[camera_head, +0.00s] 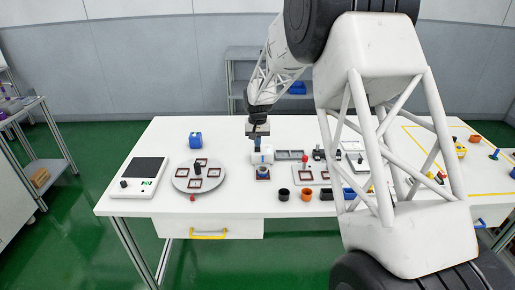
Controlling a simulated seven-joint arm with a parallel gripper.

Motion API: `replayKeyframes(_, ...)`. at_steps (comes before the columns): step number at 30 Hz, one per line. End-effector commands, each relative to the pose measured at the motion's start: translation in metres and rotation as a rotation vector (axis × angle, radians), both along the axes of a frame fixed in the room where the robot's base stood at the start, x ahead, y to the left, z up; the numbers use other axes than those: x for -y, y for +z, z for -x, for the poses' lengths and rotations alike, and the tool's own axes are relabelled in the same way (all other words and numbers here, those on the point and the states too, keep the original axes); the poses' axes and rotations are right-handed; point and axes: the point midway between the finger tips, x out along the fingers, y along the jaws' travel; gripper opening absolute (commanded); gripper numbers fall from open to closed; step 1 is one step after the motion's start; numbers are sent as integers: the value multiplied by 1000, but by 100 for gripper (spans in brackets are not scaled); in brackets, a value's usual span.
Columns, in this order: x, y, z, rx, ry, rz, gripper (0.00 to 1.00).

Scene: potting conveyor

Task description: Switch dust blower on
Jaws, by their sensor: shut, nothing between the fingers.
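My gripper (257,146) points down near the middle of the white table, its narrow fingers shut and empty. Right below it stands a small white rounded device (262,157), with a blue and orange part (262,174) at its front. The fingertips are at or just above the device's top; I cannot tell whether they touch. It may be the dust blower, but no label or switch is readable at this size. A white box with a black panel, a dark knob and a green mark (140,178) stands at the left of the table.
A grey turntable (183,182) with several red-framed squares lies left of my gripper. Small pots (306,194) and trays (290,155) stand to the right. My arm hides part of the right side. The front left tabletop is mostly clear.

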Motion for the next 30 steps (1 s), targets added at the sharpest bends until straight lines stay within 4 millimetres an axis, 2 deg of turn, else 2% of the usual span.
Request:
replayKeyframes(24,0,47,0,1,0,0,0)
replayKeyframes(30,0,52,0,1,0,0,0)
